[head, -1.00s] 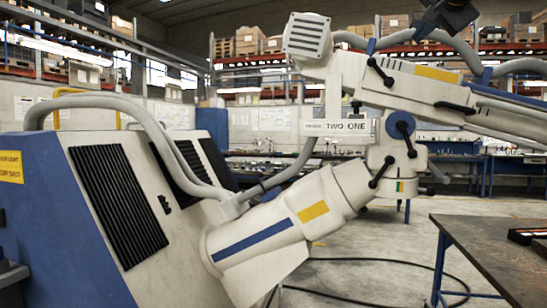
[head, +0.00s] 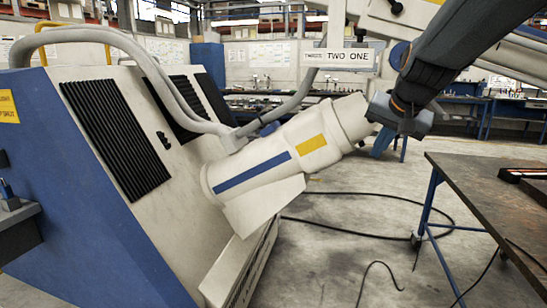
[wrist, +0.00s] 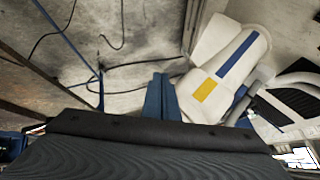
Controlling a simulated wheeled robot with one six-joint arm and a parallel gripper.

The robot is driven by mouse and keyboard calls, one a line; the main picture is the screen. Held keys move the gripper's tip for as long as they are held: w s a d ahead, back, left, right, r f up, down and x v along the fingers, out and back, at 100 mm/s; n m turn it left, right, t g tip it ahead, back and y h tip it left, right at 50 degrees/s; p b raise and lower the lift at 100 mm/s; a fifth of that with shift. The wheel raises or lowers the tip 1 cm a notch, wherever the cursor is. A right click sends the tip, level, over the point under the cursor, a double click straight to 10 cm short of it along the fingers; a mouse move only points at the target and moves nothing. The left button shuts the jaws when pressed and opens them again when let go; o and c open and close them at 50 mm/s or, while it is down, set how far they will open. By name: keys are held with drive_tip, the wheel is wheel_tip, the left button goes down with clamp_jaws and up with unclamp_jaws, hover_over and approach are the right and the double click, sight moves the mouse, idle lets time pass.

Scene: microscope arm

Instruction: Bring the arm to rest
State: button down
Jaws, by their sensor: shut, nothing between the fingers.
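The white microscope arm shows in the head view. Its thick lower segment (head: 262,166), with a blue stripe and a yellow patch, slants up to the right from the blue-and-white cabinet. A sign reading "TWO ONE" (head: 346,58) hangs on its upper part. My gripper (head: 382,143) points downward at the right end of that segment, and its blue fingers are shut and empty. My dark arm hides part of the microscope arm's joint. In the wrist view the shut fingers (wrist: 161,97) are left of the segment (wrist: 222,75); I cannot tell whether they touch it.
The blue-and-white cabinet (head: 100,215) with black vents fills the left. A dark-topped table (head: 480,210) stands at the right. Black cables (head: 400,197) lie on the grey floor between them. Benches and racks stand at the back.

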drive_tip(key=s+a+f+n+g, duration=0.3)
drive_tip(key=s+f, duration=0.9)
drive_tip(key=s+a+f+n+g, duration=0.3)
drive_tip(key=s+a+f+g, duration=0.1)
drive_tip(key=s+f, duration=0.9)
drive_tip(key=shift+s+f, duration=0.15)
